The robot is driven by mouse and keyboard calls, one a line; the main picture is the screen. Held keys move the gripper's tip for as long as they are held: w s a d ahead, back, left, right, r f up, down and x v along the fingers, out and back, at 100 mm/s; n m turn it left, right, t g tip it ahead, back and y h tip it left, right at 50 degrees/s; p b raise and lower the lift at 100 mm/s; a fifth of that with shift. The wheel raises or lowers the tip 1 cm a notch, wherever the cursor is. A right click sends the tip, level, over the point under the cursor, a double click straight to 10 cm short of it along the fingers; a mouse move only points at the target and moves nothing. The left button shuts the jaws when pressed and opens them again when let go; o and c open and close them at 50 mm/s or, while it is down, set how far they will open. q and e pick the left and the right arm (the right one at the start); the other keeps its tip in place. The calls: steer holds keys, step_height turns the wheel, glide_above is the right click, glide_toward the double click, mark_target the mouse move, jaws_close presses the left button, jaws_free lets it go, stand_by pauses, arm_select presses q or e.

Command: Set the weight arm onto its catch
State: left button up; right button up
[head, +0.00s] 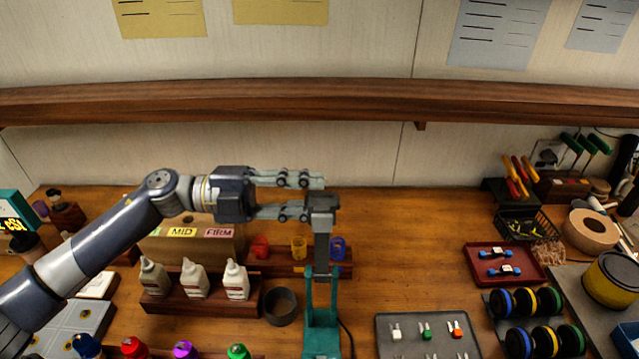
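The weight arm is a grey bar with a block-shaped grey head (321,204), standing about upright in a teal stand (321,329) at the middle front of the bench. I cannot make out the catch. My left gripper (313,196) comes in from the left, level with the grey head. Its two fingers are spread apart with a clear gap between them. The upper finger reaches above the head, and the lower fingertip ends at the head's left side. I cannot tell whether it touches. My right gripper is not in view.
White bottles (195,279) stand in a wooden rack left of the stand. Small coloured cups (299,247) sit behind it. A dark tray (429,338) with small coloured parts lies to the right. A wooden shelf (480,104) spans the wall above.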

arm_select(q)
steer(key=shift+d, duration=1.1)
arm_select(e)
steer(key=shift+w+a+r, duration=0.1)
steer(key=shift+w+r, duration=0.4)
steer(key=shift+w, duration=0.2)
arm_select(q)
jaws_close()
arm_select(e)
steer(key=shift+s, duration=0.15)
arm_select(q)
steer(key=shift+r, duration=0.1)
